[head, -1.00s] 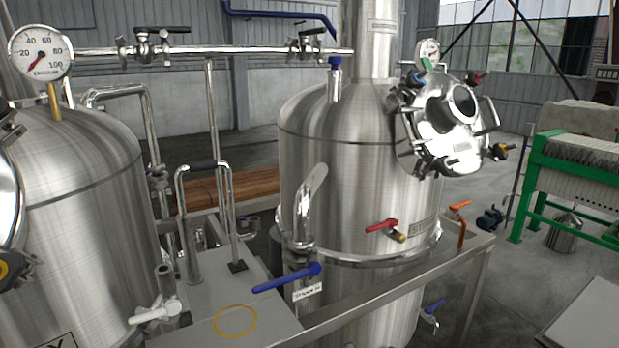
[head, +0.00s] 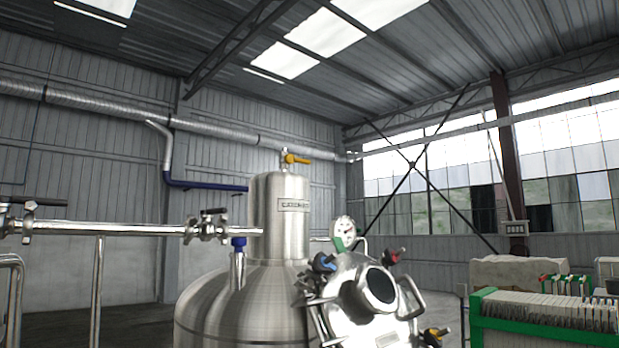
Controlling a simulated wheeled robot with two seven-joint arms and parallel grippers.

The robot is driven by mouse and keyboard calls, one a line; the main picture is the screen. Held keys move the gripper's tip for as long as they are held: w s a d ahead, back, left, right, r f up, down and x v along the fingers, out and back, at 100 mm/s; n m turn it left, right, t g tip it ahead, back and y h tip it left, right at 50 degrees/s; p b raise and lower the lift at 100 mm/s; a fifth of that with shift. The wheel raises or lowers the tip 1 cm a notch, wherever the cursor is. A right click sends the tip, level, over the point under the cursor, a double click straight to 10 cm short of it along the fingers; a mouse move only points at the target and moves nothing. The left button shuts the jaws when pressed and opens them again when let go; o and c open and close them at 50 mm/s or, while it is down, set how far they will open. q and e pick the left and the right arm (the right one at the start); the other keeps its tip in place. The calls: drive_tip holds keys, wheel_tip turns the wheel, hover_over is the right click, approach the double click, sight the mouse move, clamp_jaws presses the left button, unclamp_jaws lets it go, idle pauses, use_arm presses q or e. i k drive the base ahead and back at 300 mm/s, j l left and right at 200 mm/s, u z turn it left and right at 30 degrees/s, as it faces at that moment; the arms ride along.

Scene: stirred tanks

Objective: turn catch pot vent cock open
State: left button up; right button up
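The catch pot (head: 281,228) is an upright steel cylinder with a dark-edged label, standing on top of a domed steel tank in the head view. The vent cock (head: 296,159) sits on a thin stub at the top of the catch pot. Its yellow lever points to the right, roughly level. Neither of my grippers shows in the view, and nothing touches the cock.
The domed tank (head: 215,305) carries a round manway with clamp knobs (head: 365,300) and a dial gauge (head: 344,232). A steel pipe with valves (head: 120,228) runs at left. A green-framed filter press (head: 540,318) stands at right. Air around the cock looks clear.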

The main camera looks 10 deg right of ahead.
sight(301, 161)
drive_tip(key=i+l, duration=0.8)
